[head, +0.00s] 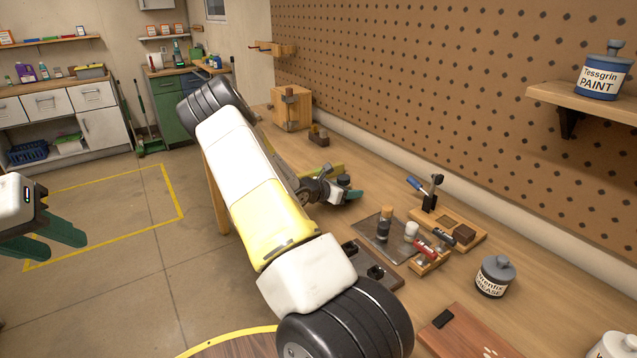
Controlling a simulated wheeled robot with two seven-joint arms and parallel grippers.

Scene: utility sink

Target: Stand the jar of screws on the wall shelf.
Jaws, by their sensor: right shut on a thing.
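My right gripper (345,190) is over the workbench, partly behind my own arm. Its green fingers are shut on a small dark-topped thing (343,180). Most of this thing is hidden, so I cannot tell whether it is the jar of screws. The wall shelf (570,98) is on the pegboard at the upper right, far to the right of this gripper. A blue paint can (602,78) stands on it, with bare board to its left. My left gripper (48,238) is at the left edge over the floor, its green fingers apart and empty.
The workbench holds a tray (372,246) with small bottles, a wooden block with tools (455,232), a red-handled tool (424,250), a grease can (495,277) and a brown board (468,335). A wooden box (291,108) stands at the far end. Bench along the wall is partly clear.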

